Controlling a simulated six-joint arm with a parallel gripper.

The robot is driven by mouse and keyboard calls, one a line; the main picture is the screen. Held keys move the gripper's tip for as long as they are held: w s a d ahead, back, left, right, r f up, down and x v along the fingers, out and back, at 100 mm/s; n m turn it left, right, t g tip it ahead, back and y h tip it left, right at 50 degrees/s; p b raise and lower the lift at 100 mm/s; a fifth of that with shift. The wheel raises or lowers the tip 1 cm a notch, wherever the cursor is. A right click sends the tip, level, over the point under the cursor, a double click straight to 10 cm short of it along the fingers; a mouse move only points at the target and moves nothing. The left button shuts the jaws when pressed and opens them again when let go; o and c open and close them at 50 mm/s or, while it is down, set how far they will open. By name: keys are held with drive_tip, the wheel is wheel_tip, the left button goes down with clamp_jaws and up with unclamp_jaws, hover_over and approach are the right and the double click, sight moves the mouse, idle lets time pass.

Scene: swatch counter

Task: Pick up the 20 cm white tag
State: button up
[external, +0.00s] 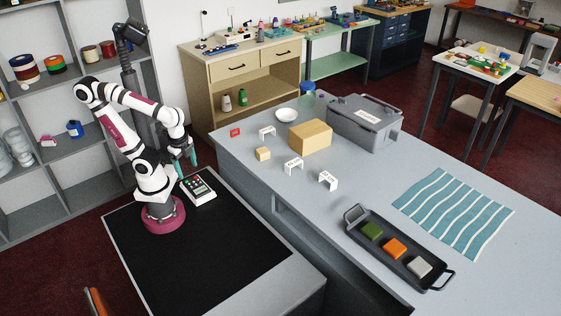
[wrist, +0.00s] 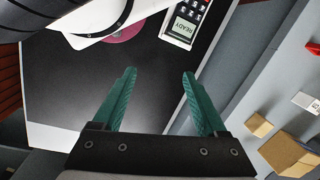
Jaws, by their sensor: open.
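Three white tags stand on the grey counter in the external view: one at the back left (external: 267,132), one in the middle (external: 294,165) and one at the front right (external: 328,180). The middle and front tags carry dark print, too small to read, so I cannot tell which is the 20 cm tag. A white tag (wrist: 304,101) also shows at the right edge of the wrist view. My gripper (external: 189,158) is left of the counter, above the black base top, well apart from the tags. In the wrist view its teal fingers (wrist: 158,74) are spread and empty.
A cardboard box (external: 311,137), a small block (external: 263,154), a red tag (external: 235,132) and a white bowl (external: 287,115) stand near the tags. A grey bin (external: 365,122), a dark tray (external: 385,262) and a striped cloth (external: 455,212) lie further right. A keypad (external: 198,187) sits below my gripper.

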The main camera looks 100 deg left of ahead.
wheel_tip(320, 180, up, 5)
drive_tip(key=w, duration=0.1)
drive_tip(key=w+a+f+n+t, duration=0.2)
drive_tip(key=w+a+n+t, duration=0.15)
drive_tip(key=w, duration=0.45)
drive_tip(key=n+t+y, duration=0.6)
drive_tip(key=n+y, duration=0.2)
drive_tip(key=n, duration=0.3)
approach(272, 127)
wheel_tip(272, 127, up, 4)
drive_tip(key=w+a, duration=0.1)
drive_tip(key=a, duration=0.2)
drive_tip(key=shift+t+h, duration=0.25)
drive_tip(key=shift+h, duration=0.05)
drive_tip(key=f, duration=0.5)
drive_tip(key=shift+w+d, duration=0.35)
drive_tip(key=shift+d, duration=0.05)
drive_tip(key=x, duration=0.7)
drive_tip(key=shift+w+a+f, duration=0.1)
drive_tip(key=shift+w, duration=0.05)
clamp_jaws()
